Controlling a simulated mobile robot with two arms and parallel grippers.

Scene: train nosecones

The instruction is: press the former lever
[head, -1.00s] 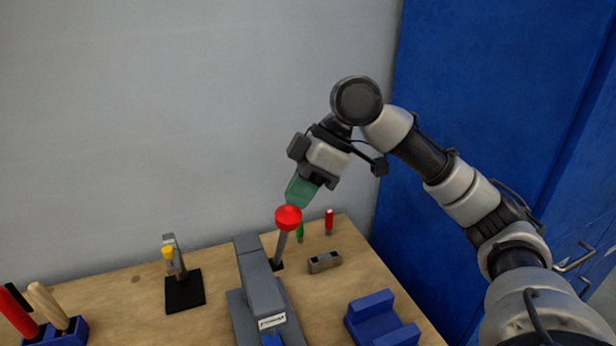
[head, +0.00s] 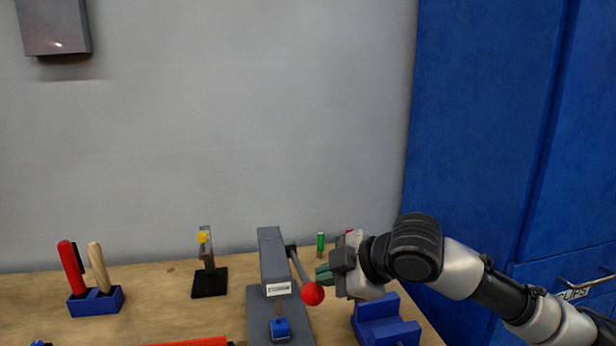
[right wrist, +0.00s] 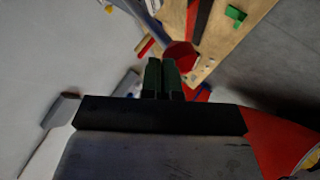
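The former is a grey press (head: 272,262) on the wooden bench. Its lever (head: 299,266) comes off the right side and ends in a red ball knob (head: 312,294). The lever now slopes down towards the front, with the knob at its low end. My right gripper (head: 321,273) is just right of the lever and above the knob, its green fingertips pointing left. In the right wrist view the two green fingers (right wrist: 161,76) lie side by side, shut with nothing between them. The red knob (right wrist: 180,56) shows just beyond them; contact cannot be told. My left gripper is not in view.
A blue block (head: 384,322) lies below my right gripper. A blue holder (head: 96,303) with handled tools and a black stand (head: 209,283) are on the left. A green cylinder (head: 320,242) stands behind. A blue cabinet (head: 480,130) borders the right.

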